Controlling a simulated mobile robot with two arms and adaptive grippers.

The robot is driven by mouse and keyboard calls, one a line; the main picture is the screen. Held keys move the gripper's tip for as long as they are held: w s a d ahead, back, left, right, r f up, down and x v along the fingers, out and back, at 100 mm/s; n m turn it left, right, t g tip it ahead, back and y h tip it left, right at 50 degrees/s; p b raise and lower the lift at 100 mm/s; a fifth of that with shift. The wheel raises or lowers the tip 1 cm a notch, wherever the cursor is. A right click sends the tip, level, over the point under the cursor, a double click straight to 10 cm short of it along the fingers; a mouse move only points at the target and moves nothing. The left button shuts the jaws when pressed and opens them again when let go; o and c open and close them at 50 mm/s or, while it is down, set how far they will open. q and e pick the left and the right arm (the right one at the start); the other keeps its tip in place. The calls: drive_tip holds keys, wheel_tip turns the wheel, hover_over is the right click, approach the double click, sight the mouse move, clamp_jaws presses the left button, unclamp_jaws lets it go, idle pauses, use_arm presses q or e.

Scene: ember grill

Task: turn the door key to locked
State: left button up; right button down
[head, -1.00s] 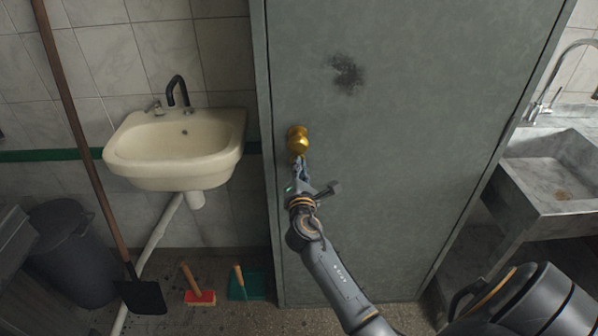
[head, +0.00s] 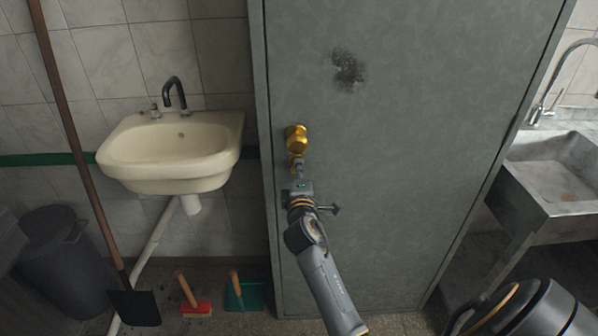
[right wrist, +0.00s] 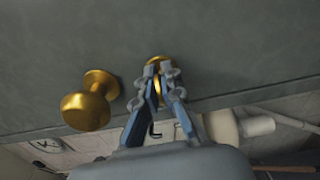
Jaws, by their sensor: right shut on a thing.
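The grey-green door (head: 400,140) fills the middle of the head view. Its round brass knob (head: 297,138) sits near the left edge and also shows in the right wrist view (right wrist: 88,106). A small brass key piece (head: 296,162) is just below the knob; in the right wrist view the key (right wrist: 157,84) shows between my fingers, in front of a brass lock plate. My right gripper (head: 298,167) is shut on this key, with the knob beside it and apart from it. The fingers hide most of the key, so its angle is unclear. My left gripper is out of view.
A cream washbasin (head: 172,150) hangs on the tiled wall left of the door. A long-handled shovel (head: 135,305), a dark bin (head: 65,260), a red brush (head: 196,308) and a green dustpan (head: 243,292) stand below. A stone sink (head: 555,170) is at right.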

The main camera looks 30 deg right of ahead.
drive_tip(key=shift+m, duration=0.4)
drive_tip(key=c, duration=1.5)
unclamp_jaws()
drive_tip(key=shift+c, duration=0.2)
drive_tip(key=v, duration=0.7)
drive_tip(key=shift+s, duration=0.25)
drive_tip(key=shift+a, duration=0.1)
